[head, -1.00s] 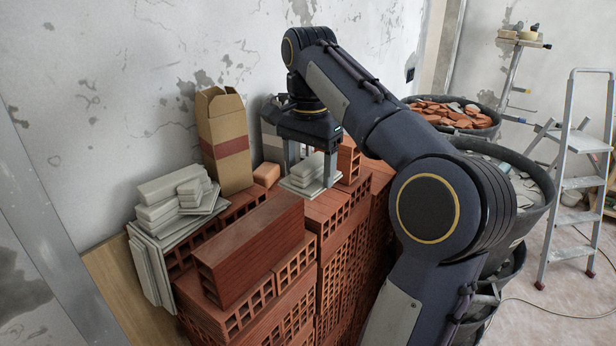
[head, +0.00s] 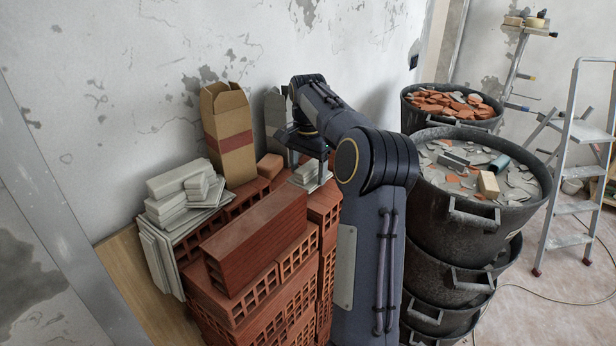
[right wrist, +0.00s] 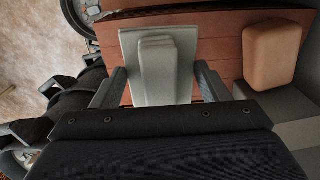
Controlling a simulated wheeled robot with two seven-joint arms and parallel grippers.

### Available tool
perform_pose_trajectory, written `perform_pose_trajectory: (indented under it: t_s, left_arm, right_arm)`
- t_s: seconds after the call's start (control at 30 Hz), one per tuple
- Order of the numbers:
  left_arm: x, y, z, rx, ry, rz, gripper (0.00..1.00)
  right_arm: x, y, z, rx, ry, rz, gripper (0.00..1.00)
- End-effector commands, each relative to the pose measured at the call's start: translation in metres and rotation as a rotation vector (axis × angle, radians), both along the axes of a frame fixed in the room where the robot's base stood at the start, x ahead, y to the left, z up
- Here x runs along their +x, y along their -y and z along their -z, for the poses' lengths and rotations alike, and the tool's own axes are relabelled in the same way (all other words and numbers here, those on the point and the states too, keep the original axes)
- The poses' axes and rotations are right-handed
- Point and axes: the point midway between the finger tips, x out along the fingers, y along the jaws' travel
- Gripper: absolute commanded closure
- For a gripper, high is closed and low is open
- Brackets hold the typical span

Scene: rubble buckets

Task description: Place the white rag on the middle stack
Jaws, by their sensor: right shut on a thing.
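My right gripper (head: 309,164) is low over the far part of the brick pile in the head view, with my arm hiding part of it. In the right wrist view its fingers (right wrist: 161,88) stand on both sides of a small pile of pale grey-white slabs (right wrist: 158,72), shut on it. The same pale slabs show in the head view (head: 308,180). They look stiff; I cannot make out a separate white rag. A bucket stack (head: 455,208) topped with grey rubble stands right of my arm, and another (head: 450,107) topped with red rubble stands behind it. My left gripper is out of view.
Red hollow bricks (head: 262,240) fill the space by the wall, with more pale slabs (head: 165,215) at their left. A cardboard box (head: 228,135) and an orange block (head: 270,166) stand near the gripper. A ladder (head: 575,150) is at the right.

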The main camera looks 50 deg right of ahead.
Motion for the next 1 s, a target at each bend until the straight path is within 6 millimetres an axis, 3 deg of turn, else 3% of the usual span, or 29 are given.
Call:
perform_pose_trajectory:
  t_s: [0.23,0.67,0.7,0.83,1.0]
  left_arm:
    - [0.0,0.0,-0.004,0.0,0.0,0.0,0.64]
    - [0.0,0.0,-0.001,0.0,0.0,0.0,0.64]
    - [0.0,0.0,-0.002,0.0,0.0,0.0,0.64]
    - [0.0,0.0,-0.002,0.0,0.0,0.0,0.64]
    - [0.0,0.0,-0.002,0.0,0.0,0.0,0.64]
  right_arm:
    - [0.002,0.003,0.033,0.002,-0.002,0.001,0.54]
    - [0.002,0.003,0.04,0.001,-0.001,0.0,0.54]
    - [0.002,0.003,0.039,0.001,-0.001,0.0,0.26]
    - [0.002,0.003,0.039,0.001,-0.001,0.0,0.09]
    - [0.002,0.003,0.039,0.001,-0.001,0.0,0.09]
